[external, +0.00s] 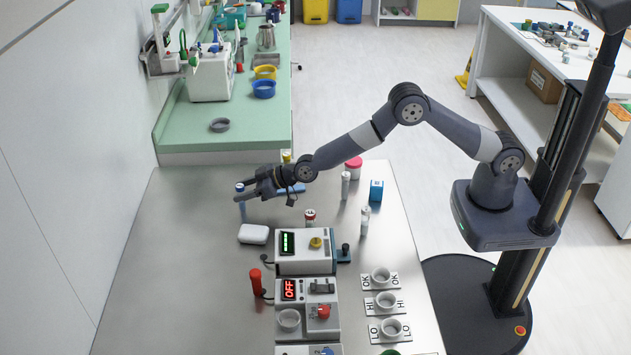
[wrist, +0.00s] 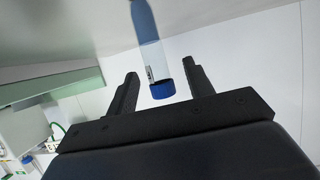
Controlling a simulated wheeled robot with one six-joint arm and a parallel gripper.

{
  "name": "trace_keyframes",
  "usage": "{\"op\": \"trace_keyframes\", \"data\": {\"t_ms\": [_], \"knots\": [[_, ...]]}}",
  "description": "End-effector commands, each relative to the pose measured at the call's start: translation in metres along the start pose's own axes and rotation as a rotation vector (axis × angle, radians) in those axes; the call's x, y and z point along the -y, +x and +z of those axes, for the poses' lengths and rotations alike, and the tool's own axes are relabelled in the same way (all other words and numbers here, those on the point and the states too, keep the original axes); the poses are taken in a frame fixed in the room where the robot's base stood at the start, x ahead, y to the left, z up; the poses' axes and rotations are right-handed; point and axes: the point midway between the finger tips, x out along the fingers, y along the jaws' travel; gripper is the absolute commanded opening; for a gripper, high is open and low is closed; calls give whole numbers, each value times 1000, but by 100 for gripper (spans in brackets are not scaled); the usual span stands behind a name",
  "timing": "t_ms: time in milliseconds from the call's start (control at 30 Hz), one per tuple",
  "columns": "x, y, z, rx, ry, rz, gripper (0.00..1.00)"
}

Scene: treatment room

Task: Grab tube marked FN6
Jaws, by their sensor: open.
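A clear tube with a blue cap (external: 241,208) stands upright on the steel table, at the tip of my gripper (external: 240,193). In the wrist view the tube (wrist: 152,55) appears cap-down, with its blue cap (wrist: 162,90) between the two open fingers (wrist: 158,88) and gaps on both sides. A small dark mark shows on its side, too small to read, so I cannot tell whether it says FN6. Other small tubes stand to the right: a whitish one (external: 345,187), another whitish one (external: 365,221) and a red-capped one (external: 310,218).
A white box (external: 253,234) lies just in front of the blue-capped tube. Grey devices (external: 302,262) and labelled cups (external: 381,275) stand nearer. A blue box (external: 376,191) and a red-lidded jar (external: 353,168) stand to the right. The table's left side is clear.

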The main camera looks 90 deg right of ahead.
Motion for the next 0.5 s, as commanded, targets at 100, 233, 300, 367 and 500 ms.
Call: {"op": "trace_keyframes", "data": {"t_ms": [100,233,300,367,500], "knots": [[0,8,0,1,1,0,50],[0,12,0,1,0,0,50],[0,12,0,1,0,0,50],[0,12,1,1,0,0,50],[0,12,1,1,0,0,44]]}}
